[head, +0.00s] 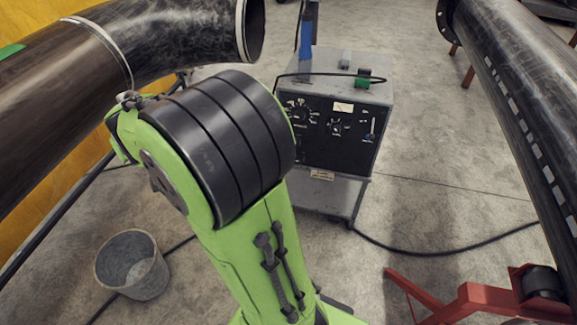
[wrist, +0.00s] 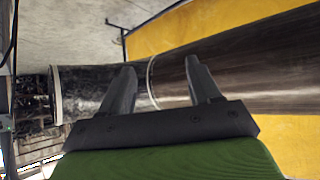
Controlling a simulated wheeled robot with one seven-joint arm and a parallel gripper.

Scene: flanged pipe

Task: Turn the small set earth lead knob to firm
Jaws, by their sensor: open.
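A grey welding set (head: 378,100) stands on the floor in the head view, with a black front panel. The panel carries a larger dial knob (head: 300,113) at left, partly overlapped by my arm, and a smaller knob (head: 337,127) near the middle. Their lettering is too small to read, so I cannot tell which is the earth lead knob or its setting. My gripper (wrist: 160,68) is open and empty in the wrist view, pointing toward the large dark pipe, away from any knob I can make out. In the head view my arm hides it.
A large dark pipe (head: 170,42) with an elbow is at upper left. Another flanged pipe (head: 510,85) slopes down the right, above a red stand (head: 480,300). A bucket (head: 133,268) stands lower left. A black cable (head: 430,252) crosses otherwise open floor right of the set.

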